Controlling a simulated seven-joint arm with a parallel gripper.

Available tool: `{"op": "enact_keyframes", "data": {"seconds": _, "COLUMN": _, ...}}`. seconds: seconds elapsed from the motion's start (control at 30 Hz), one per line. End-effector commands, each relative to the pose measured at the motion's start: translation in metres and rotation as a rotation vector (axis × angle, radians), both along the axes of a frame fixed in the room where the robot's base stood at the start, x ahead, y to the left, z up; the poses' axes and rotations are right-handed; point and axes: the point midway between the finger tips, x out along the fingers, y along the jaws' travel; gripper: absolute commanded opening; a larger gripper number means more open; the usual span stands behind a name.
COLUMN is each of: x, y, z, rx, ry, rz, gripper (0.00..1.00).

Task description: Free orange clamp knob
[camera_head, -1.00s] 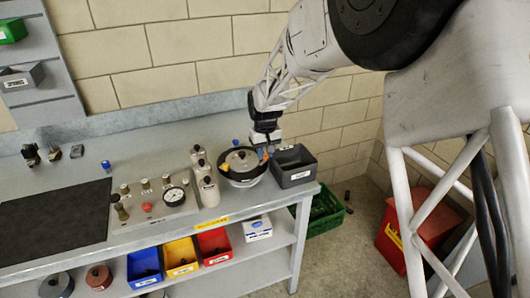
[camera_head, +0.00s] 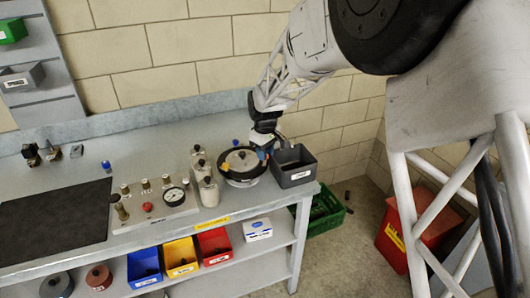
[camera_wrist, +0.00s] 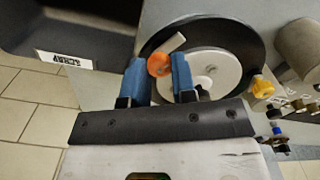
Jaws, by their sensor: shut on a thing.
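The round vessel has a black ring (camera_wrist: 258,50) and a pale metal lid (camera_wrist: 215,72); in the head view its lid (camera_head: 242,160) shows on the bench. The orange clamp knob (camera_wrist: 158,66) sits at the ring's edge in the wrist view, between my blue fingertips. My gripper (camera_wrist: 159,76) is shut on this knob; in the head view my gripper (camera_head: 262,150) is at the right side of the vessel. A pale bar lies beside the knob. A yellow knob (camera_wrist: 262,87) is on the ring's other side. The knob's underside is hidden.
A dark bin labelled SCRAP (camera_head: 295,178) stands close to the right of the vessel. White cylinders (camera_head: 208,190) and a gauge panel (camera_head: 150,205) are on its left. A green crate (camera_head: 325,212) stands on the floor beyond the bench end.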

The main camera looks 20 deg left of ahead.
Motion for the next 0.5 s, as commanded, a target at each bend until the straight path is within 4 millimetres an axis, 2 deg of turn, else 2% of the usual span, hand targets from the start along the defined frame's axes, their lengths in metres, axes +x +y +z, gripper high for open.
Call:
{"op": "enact_keyframes", "data": {"seconds": 0.2, "x": 0.0, "y": 0.0, "z": 0.0, "rx": 0.0, "ry": 0.0, "rz": 0.0, "gripper": 0.01}}
{"op": "enact_keyframes", "data": {"seconds": 0.23, "x": -0.0001, "y": 0.0, "z": 0.0, "rx": 0.0, "ry": 0.0, "rz": 0.0, "gripper": 0.3}}
{"op": "enact_keyframes", "data": {"seconds": 0.37, "x": 0.0, "y": 0.0, "z": 0.0001, "rx": 0.0, "ry": 0.0, "rz": -0.001, "gripper": 0.49}}
{"op": "enact_keyframes", "data": {"seconds": 0.5, "x": 0.0, "y": 0.0001, "z": 0.0001, "rx": 0.0, "ry": 0.0, "rz": -0.001, "gripper": 0.51}}
